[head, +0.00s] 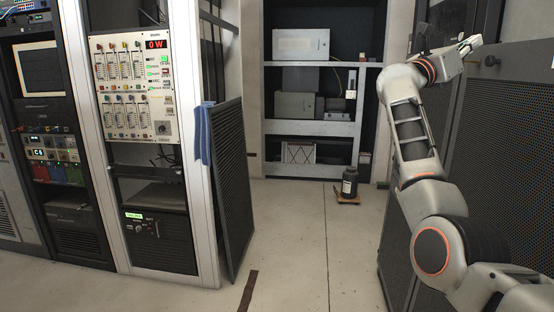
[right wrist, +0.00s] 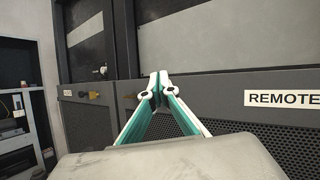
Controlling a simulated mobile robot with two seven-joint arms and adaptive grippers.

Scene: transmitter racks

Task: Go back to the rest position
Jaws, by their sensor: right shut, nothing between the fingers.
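My right arm rises along the right side of the head view. My right gripper (head: 472,44) is at its upper end, shut and empty, in front of the dark cabinets. In the right wrist view the two white and teal fingers of the gripper (right wrist: 153,84) meet at their tips with nothing between them. Dark grey cabinet fronts lie beyond the tips; I cannot tell the exact gap. My left gripper is not in view.
A perforated dark cabinet (head: 505,150) stands close to my right arm. A rack with a white control panel (head: 135,88) and an open mesh door (head: 232,180) are at left. A dark bottle (head: 349,183) stands before the back shelves. The middle floor is clear.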

